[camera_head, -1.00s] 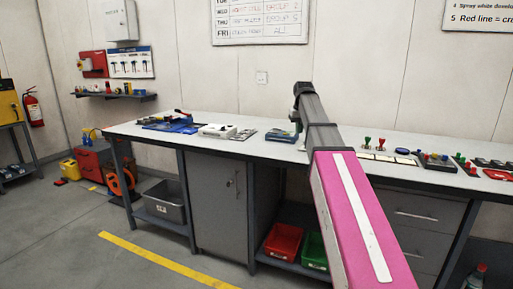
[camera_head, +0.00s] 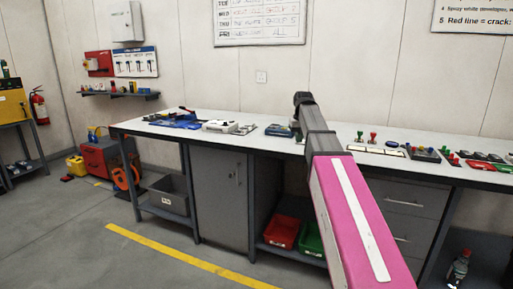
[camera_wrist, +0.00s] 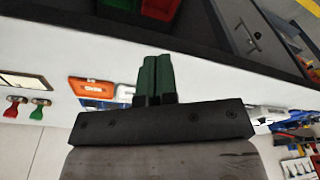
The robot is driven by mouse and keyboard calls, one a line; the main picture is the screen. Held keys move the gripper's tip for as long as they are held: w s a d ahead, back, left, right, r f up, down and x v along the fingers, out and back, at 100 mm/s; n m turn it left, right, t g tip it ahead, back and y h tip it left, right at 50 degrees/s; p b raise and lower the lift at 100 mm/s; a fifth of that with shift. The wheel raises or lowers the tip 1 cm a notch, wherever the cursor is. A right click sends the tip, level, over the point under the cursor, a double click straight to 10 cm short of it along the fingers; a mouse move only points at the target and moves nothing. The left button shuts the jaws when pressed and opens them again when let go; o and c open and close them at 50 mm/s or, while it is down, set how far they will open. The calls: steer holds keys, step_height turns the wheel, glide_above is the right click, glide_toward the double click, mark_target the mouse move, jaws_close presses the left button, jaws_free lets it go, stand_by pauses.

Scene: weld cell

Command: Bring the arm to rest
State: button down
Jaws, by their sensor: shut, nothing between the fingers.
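My gripper (camera_wrist: 156,78) shows in the wrist view as two green fingers pressed together with nothing between them. It is above the pale top of the workbench (camera_head: 270,146). In the head view my arm, with its pink and dark grey links, reaches out over the bench right of centre. The arm hides most of the gripper there, and part of the bench top behind it.
A blue tray (camera_head: 180,121) and a white device (camera_head: 220,126) lie on the bench left of my arm. Several small coloured items stand at its right. A red bin (camera_head: 282,232) and a green bin (camera_head: 311,240) sit below. The floor at front left is clear.

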steer(key=s+f, duration=0.6)
steer(key=f, duration=0.6)
steer(key=s+f, duration=0.6)
steer(key=f, duration=0.5)
steer(key=s+f+m+g, duration=0.1)
steer(key=s+f, duration=1.5)
steer(key=shift+g, duration=0.3)
